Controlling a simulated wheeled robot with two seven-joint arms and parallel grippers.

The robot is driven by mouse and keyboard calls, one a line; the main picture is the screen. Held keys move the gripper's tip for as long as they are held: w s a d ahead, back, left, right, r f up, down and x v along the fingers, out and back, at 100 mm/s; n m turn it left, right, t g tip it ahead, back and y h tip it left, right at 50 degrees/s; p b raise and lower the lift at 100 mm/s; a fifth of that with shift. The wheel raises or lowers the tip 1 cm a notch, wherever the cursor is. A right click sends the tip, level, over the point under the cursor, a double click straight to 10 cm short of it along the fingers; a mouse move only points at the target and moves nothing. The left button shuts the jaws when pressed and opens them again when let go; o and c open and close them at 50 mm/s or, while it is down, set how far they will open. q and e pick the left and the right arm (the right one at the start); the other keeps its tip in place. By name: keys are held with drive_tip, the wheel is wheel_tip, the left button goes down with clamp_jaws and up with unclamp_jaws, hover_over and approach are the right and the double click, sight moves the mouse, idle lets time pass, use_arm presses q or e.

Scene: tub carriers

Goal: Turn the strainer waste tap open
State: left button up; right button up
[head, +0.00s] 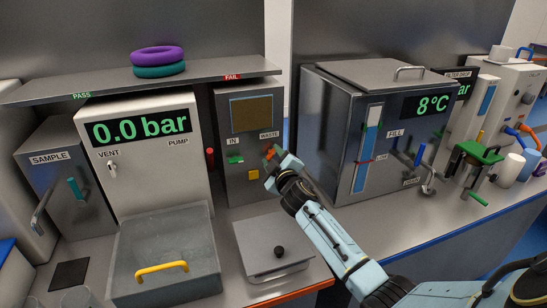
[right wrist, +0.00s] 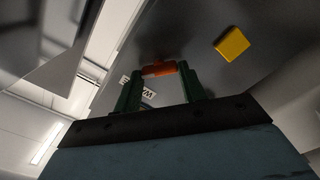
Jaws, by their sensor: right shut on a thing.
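The strainer box (head: 232,182) is a grey metal unit with a dark window, labelled IN and WASTE. The orange waste tap (head: 269,152) sits under the WASTE label, partly hidden by my right gripper (head: 274,157). In the right wrist view the orange tap handle (right wrist: 159,69) lies crosswise between my two green fingertips, and my right gripper is shut on it. A green IN tap (head: 235,158) is at the left on the same face. A yellow square (head: 254,174) is below the waste tap, and this yellow block (right wrist: 232,43) also shows in the right wrist view. My left gripper is not in view.
A red-topped post (head: 210,158) stands left of the strainer box. A grey tub with a yellow handle (head: 162,269) is front left. The chiller reading 8 °C (head: 338,110) stands close on the right.

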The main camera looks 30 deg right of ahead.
drive_tip(key=n, duration=0.4)
drive_tip(key=shift+f+n, duration=0.1)
drive_tip(key=shift+n, duration=0.2)
drive_tip(key=shift+f+n, duration=0.1)
drive_tip(key=shift+n, duration=1.7)
drive_tip(key=o, duration=1)
drive_tip(key=shift+s, duration=0.1)
drive_tip(key=p+v, duration=0.1)
drive_tip(key=v, duration=1.2)
drive_tip(key=shift+s+a+p, duration=0.1)
drive_tip(key=shift+a+p, duration=0.05)
drive_tip(key=shift+p, duration=0.2)
